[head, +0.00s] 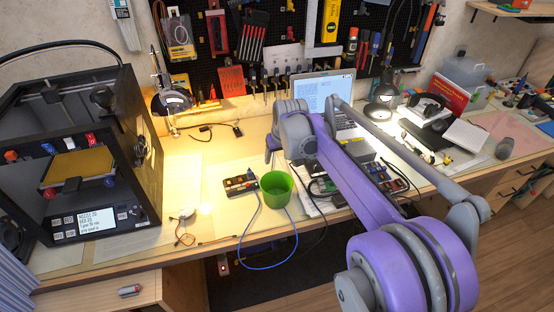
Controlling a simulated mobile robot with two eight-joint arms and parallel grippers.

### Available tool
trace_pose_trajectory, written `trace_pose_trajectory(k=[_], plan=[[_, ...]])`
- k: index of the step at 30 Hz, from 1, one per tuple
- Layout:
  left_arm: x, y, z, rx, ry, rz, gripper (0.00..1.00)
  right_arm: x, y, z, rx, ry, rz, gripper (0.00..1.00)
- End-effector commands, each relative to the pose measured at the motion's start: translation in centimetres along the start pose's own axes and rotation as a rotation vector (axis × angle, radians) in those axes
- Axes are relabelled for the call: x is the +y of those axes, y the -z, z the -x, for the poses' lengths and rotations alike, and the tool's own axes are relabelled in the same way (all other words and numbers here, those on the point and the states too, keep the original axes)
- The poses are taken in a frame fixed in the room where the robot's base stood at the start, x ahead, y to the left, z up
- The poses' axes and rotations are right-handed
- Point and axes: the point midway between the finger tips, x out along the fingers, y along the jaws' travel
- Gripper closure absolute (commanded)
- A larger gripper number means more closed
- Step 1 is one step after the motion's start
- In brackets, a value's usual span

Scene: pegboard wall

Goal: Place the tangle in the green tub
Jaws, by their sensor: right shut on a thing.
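The green tub (276,189) stands upright on the workbench, and its inside looks empty from here. My right gripper (271,152) is above and behind the tub, close to its rim in the picture but apart from it. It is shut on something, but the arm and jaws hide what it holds. I cannot single out the tangle with certainty. A small bunch of thin red and dark wires (184,233) lies near the bench's front edge, left of the tub. A black cable (210,130) lies farther back. My left gripper is not in view.
A black 3D printer (85,150) fills the left. A small black device (240,184) sits beside the tub, and a blue cable (262,268) loops over the front edge. A laptop (323,92) and lamp (385,98) stand behind. Bench left of the tub is mostly clear.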

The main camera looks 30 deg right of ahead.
Motion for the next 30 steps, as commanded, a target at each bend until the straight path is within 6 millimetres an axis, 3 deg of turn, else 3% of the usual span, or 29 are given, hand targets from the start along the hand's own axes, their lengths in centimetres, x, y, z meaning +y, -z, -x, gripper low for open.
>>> trace_pose_trajectory(k=[30], plan=[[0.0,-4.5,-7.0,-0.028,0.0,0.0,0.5,-0.1,-4.0,-9.8,-0.001,0.001,0.001,1.0]])
